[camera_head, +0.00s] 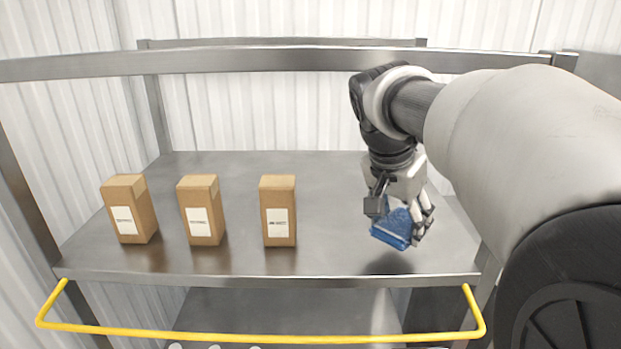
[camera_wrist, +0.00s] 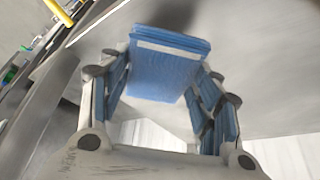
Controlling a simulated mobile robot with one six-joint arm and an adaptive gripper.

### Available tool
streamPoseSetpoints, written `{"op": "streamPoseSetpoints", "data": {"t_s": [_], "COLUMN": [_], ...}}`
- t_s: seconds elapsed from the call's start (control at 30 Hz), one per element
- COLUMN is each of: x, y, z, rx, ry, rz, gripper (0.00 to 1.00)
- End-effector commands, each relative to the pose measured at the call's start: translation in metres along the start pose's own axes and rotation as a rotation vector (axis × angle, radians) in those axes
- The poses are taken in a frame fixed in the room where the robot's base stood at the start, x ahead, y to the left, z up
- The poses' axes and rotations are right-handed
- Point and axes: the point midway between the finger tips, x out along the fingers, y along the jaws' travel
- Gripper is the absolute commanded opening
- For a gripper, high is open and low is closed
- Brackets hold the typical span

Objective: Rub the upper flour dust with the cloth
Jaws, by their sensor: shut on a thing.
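A blue folded cloth (camera_head: 391,229) is held in my gripper (camera_head: 402,212), above the right part of the metal shelf's upper surface (camera_head: 330,255). A dark shadow lies on the shelf under it, and the cloth looks apart from the metal. In the wrist view the cloth (camera_wrist: 165,65) sits between the two fingers of my gripper (camera_wrist: 165,85), with a pale stripe along its edge. I cannot make out any flour dust on the upper surface in either view.
Three brown cartons with white labels stand upright on the upper shelf: left (camera_head: 130,208), middle (camera_head: 201,209) and right (camera_head: 278,210). A yellow bar (camera_head: 260,334) runs along the front. A grey rail (camera_head: 300,60) crosses above. The shelf between right carton and cloth is clear.

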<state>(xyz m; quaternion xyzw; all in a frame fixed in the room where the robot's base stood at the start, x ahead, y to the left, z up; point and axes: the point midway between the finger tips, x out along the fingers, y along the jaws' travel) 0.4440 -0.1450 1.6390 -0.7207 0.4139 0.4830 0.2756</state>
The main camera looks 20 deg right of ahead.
Motion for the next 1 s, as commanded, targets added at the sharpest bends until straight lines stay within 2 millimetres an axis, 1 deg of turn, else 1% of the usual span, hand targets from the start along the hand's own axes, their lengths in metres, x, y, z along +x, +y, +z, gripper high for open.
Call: {"op": "streamPoseSetpoints", "data": {"t_s": [0.03,0.1,0.3,0.4,1.0], "x": [-0.007,-0.013,-0.026,-0.03,-0.03], "y": [0.001,0.001,0.005,0.007,0.007], "z": [-0.004,-0.008,-0.014,-0.015,-0.015], "rx": [0.0,-0.001,-0.003,-0.005,-0.006], "ry": [0.0,0.0,0.001,0.0,0.0], "rz": [0.0,-0.001,-0.003,-0.003,-0.003], "gripper": [0.32,0.32,0.32,0.32,0.32]}}
